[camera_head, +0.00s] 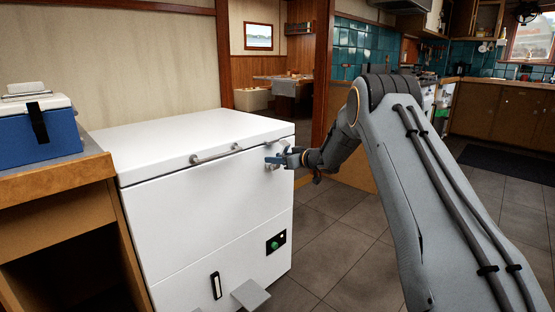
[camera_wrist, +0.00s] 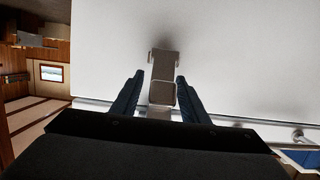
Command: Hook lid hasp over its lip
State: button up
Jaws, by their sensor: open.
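The white chest freezer (camera_head: 200,195) stands at the left with its lid (camera_head: 190,135) down. A small pale metal latch (camera_head: 272,166) sits near the front right corner. In the wrist view, its hasp plate (camera_wrist: 162,94) lies between my fingers, and a narrower metal piece with a wider end, perhaps the lip (camera_wrist: 163,62), continues along the white face. I cannot tell whether the two are hooked together. My gripper (camera_head: 279,158) is open at the latch; its dark blue fingers (camera_wrist: 160,88) stand apart on either side of the plate, with gaps. The wrist housing hides the plate's lower end.
A bar handle (camera_head: 216,156) sticks out left of the latch. A wooden cabinet (camera_head: 55,185) with a blue cooler (camera_head: 38,135) adjoins the freezer's left side. A grey pedal-like block (camera_head: 250,294) juts out low in front. The tiled floor (camera_head: 335,245) to the right is clear.

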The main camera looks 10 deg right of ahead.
jog(key=p+v, duration=0.1)
jog(key=v, duration=0.6)
jog(key=shift+s+d, duration=0.25)
jog(key=shift+r, duration=0.1)
